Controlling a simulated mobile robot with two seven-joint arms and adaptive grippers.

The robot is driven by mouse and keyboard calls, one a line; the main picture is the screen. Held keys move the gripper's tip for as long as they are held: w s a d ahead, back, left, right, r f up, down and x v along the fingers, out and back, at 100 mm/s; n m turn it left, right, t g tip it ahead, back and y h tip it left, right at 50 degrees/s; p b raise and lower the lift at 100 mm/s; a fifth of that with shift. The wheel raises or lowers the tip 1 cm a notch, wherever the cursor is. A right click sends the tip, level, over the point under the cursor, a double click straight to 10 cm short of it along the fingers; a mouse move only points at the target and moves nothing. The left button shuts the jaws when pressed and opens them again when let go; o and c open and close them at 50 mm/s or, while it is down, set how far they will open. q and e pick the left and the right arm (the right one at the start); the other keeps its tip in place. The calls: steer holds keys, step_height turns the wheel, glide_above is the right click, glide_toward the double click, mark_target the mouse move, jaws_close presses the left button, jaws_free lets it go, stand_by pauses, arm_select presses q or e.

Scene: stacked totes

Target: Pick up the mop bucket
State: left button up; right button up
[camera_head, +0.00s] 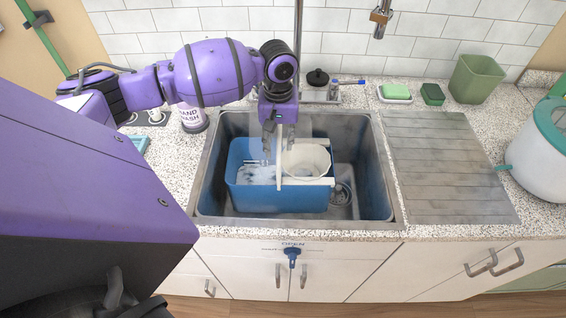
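The blue mop bucket (290,201) sits in the grey sink basin. It has a white wringer basket (318,160) at its right and a white handle (279,172) standing up across its middle. Pale, foamy-looking contents show in its left part. My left gripper (278,145) points down above the bucket, at the upper part of the handle. Its fingers look apart, one on each side of the handle; contact is too small to tell. My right gripper is not in view.
The sink's rim (300,228) surrounds the bucket, with a tap (381,15) above. A ribbed drainboard (445,165) is clear at right. A green bin (476,78), sponge (395,91), white-and-teal container (545,140) and hand-wash bottle (193,118) stand on the counter.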

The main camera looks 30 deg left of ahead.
arm_select(q)
steer(key=shift+c, duration=0.2)
jaws_close()
stand_by(0.6)
